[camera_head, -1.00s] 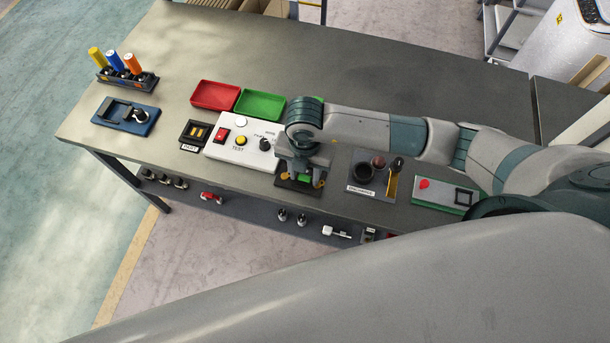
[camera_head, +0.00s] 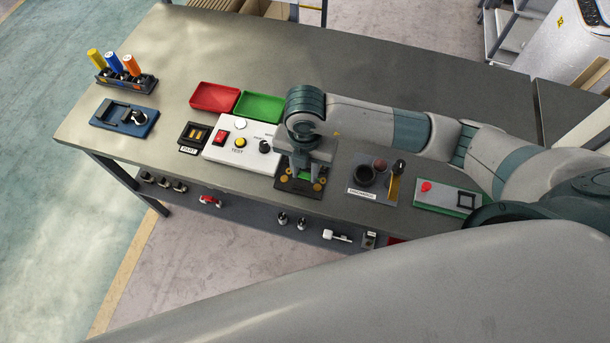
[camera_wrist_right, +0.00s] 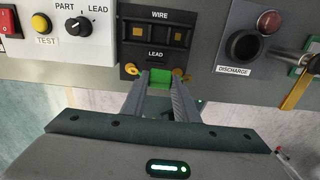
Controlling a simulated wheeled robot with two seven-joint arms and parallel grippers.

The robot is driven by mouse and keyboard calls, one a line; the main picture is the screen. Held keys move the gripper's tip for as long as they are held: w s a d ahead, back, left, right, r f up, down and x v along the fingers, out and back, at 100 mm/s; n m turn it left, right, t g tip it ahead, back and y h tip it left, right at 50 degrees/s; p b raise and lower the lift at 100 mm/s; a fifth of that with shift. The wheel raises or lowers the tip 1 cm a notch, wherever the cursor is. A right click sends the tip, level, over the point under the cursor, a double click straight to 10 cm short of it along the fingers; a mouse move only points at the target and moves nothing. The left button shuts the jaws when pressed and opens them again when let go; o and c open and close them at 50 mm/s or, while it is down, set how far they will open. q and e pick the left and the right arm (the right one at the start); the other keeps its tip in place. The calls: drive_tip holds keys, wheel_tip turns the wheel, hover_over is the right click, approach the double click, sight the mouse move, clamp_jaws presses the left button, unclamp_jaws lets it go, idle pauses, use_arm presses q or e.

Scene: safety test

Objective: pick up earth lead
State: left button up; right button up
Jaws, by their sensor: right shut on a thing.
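The earth lead's green part (camera_wrist_right: 160,78) lies between the fingertips in the right wrist view, just below the "LEAD" label. My right gripper (camera_wrist_right: 160,84) is shut on it, in front of a black "WIRE / LEAD" block (camera_wrist_right: 157,54). In the head view my right gripper (camera_head: 302,172) is over this black block (camera_head: 292,187) at the bench's front edge, and its fingers and wrist hide much of it. I cannot tell whether the green part is clear of the block. My left gripper is not in view.
A white test box (camera_head: 222,152) with a "PART / LEAD" knob stands left of the block, and a grey "DISCHARGE" panel (camera_head: 357,190) stands right. Red (camera_head: 214,96) and green (camera_head: 259,105) trays lie behind. The rear bench top (camera_head: 400,80) is clear.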

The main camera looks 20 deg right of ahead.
drive_tip(key=s+d+r+b, duration=0.3)
drive_tip(key=d+r, duration=0.5)
drive_tip(key=d, duration=0.3)
drive_tip(key=shift+d+b, duration=0.2)
drive_tip(key=shift+b, duration=0.65)
drive_tip(key=shift+a, duration=0.15)
